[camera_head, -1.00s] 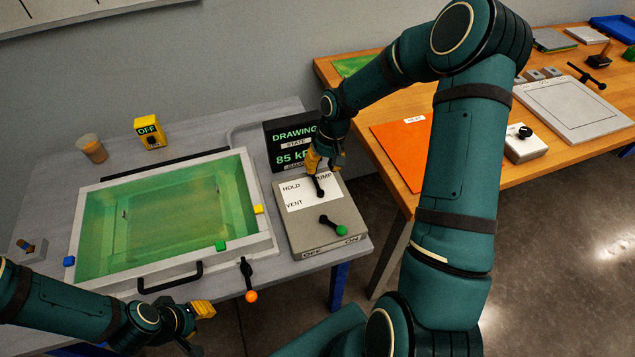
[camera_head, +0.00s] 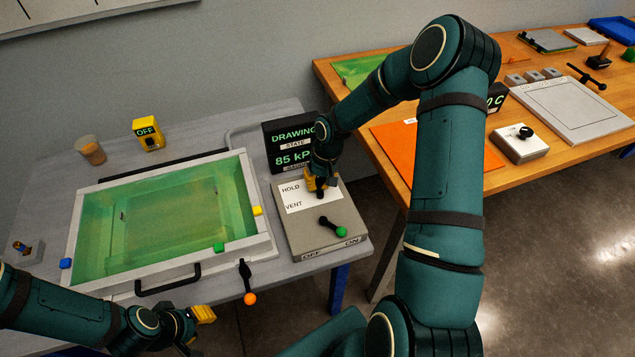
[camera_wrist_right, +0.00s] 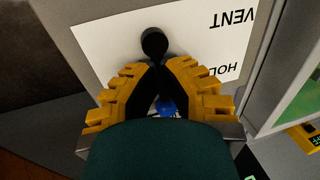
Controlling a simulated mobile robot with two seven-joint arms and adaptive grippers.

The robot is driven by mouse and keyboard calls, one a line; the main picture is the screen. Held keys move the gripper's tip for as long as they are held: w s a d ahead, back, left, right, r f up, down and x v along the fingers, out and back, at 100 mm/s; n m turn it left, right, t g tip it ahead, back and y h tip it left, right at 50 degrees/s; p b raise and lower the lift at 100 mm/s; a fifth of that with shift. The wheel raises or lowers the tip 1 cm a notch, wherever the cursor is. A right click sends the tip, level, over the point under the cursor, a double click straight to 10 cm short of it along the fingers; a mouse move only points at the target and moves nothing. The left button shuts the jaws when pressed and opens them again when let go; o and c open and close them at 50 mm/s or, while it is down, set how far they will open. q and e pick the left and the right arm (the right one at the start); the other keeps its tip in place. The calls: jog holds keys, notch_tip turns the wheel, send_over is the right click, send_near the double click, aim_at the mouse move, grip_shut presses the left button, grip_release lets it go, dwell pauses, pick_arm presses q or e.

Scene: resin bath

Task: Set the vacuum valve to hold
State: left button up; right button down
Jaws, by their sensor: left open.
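The vacuum valve's black handle stands on a grey control box (camera_head: 350,215) with a white label (camera_head: 310,203) reading HOLD and VENT; my gripper covers the label's upper right corner. In the right wrist view the handle's round black hub (camera_wrist_right: 154,42) is beyond my fingertips, and its blue knob (camera_wrist_right: 166,106) shows between my fingers. My right gripper (camera_head: 320,186) is over the box; its yellow fingers (camera_wrist_right: 160,72) close in on the handle's arm from both sides. My left gripper (camera_head: 201,328) is open and empty, in front of the bath.
A display (camera_head: 290,148) behind the box reads DRAWING, 85 kPa. A green-knobbed lever (camera_head: 334,227) sits on the box near OFF/ON. The resin bath (camera_head: 262,170) fills the table to the left, with an orange-knobbed lever (camera_head: 247,283) at its front. A wooden table (camera_head: 480,189) stands right.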

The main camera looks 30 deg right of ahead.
jog(key=shift+s+a+f, duration=0.1)
dwell(0.4)
jog(key=n, duration=0.2)
jog(key=a+n, duration=0.1)
jog(key=n, duration=0.1)
jog(key=shift+a+g+p, duration=0.1)
jog(key=shift+g+p, duration=0.25)
jog(key=shift+g, duration=0.05)
jog(key=shift+s+a+f+n+g, duration=0.1)
jog(key=shift+a+n+g, duration=0.15)
jog(key=shift+n, duration=0.9)
jog(key=shift+s+a+n+g, duration=0.1)
jog(key=shift+a+n+g, duration=0.15)
jog(key=shift+n, duration=0.9)
jog(key=c, duration=1)
grip_release()
jog(key=shift+w, duration=0.1)
jog(key=shift+w, duration=0.1)
